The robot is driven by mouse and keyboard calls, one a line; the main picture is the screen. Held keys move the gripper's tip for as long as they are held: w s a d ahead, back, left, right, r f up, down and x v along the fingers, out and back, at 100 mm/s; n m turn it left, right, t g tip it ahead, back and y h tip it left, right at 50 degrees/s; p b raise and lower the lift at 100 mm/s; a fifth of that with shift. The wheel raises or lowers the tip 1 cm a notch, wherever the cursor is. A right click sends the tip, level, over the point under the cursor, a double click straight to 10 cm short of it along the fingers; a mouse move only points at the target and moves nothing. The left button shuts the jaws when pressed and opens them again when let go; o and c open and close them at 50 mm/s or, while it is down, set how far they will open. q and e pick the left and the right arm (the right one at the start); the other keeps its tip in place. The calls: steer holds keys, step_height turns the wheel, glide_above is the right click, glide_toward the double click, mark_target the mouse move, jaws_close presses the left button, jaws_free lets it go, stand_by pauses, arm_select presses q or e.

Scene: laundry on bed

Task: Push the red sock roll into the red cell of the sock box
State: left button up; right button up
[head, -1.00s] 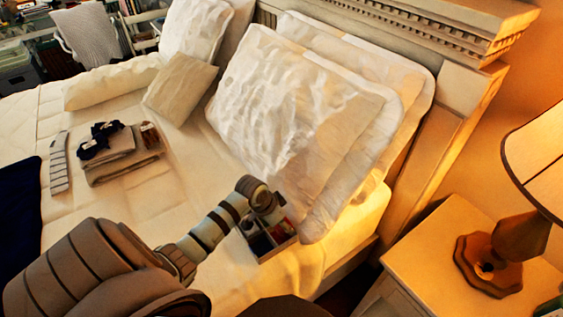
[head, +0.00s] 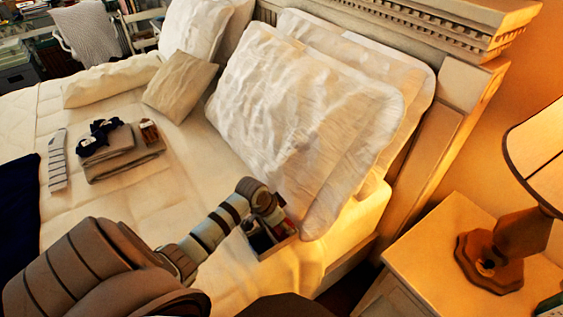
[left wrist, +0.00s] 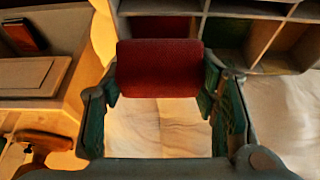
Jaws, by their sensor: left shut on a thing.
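The red sock roll (left wrist: 160,68) is held crosswise between the two fingers of my left gripper (left wrist: 162,84) in the left wrist view. The sock box (head: 284,243) stands on the bed by the front pillow in the head view, with my left gripper (head: 266,207) low over its far part. In the left wrist view the box's divider walls (left wrist: 206,12) run along the top. A red-lined cell (left wrist: 160,26) shows right beyond the roll, with a dark bluish cell (left wrist: 226,32) beside it. The roll's far side and any contact with the box are hidden.
Large white pillows (head: 290,115) and the headboard (head: 440,120) rise close behind the box. A nightstand (head: 440,245) with a lamp (head: 495,250) stands at the right. Folded towels (head: 130,165) and a striped sock (head: 57,160) lie at the left of the bed. The bed between is clear.

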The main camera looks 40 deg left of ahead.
arm_select(q)
steer(key=shift+f+b, duration=0.35)
steer(key=shift+f, duration=0.35)
steer(key=shift+r, duration=0.1)
steer(key=shift+r+p, duration=0.1)
steer(key=shift+p, duration=0.35)
steer(key=o, duration=1.1)
steer(key=v, duration=1.2)
